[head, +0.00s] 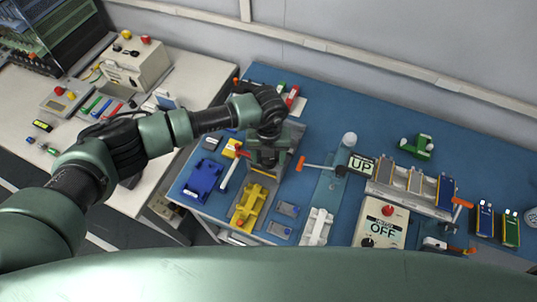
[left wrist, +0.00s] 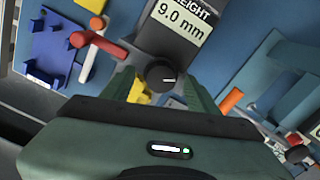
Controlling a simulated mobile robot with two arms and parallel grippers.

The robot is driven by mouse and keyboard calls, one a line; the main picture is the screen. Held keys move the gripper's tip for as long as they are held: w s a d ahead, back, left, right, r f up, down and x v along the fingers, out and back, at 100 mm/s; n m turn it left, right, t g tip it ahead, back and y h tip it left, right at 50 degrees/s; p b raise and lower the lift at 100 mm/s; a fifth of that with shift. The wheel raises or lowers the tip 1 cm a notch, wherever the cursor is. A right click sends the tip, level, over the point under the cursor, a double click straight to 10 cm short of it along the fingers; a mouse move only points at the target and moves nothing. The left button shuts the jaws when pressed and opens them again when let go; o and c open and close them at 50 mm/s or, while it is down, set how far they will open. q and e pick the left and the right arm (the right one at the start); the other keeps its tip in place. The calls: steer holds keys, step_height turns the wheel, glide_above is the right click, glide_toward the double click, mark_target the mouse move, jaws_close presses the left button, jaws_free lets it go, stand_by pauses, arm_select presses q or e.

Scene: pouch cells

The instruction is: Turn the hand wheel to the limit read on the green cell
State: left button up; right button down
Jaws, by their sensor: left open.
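My left gripper (head: 268,152) points down over a grey device in the middle of the blue table in the head view. In the left wrist view its two green fingers stand apart on either side of a round black hand wheel (left wrist: 160,75) with a white mark. I cannot tell whether they touch it. Above the wheel, a display (left wrist: 184,22) reads "HEIGHT 9.0 mm". The gripper hides the wheel in the head view. A green cell (head: 510,229) lies at the far right, beside a blue one; its print is too small to read. My right gripper is not in view.
A blue fixture (head: 203,178) and a yellow fixture (head: 248,205) stand close to the device. An orange-handled press with an "UP" sign (head: 361,165) is to its right. A box marked "OFF" (head: 382,228) stands near the front. The blue table's back right is mostly clear.

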arm_select(q)
jaws_close()
steer(key=shift+f+m+b, duration=0.25)
steer(key=shift+m+b, duration=0.45)
steer(key=shift+b, duration=0.35)
steer(key=m+b, duration=0.8)
steer(key=b, duration=0.5)
steer(key=shift+w+m, duration=0.1)
steer(key=shift+m, duration=0.3)
steer(key=shift+r+m+b, duration=0.15)
steer(key=shift+m+b, duration=0.65)
steer(key=shift+b, duration=0.25)
steer(key=shift+r, duration=0.1)
jaws_free()
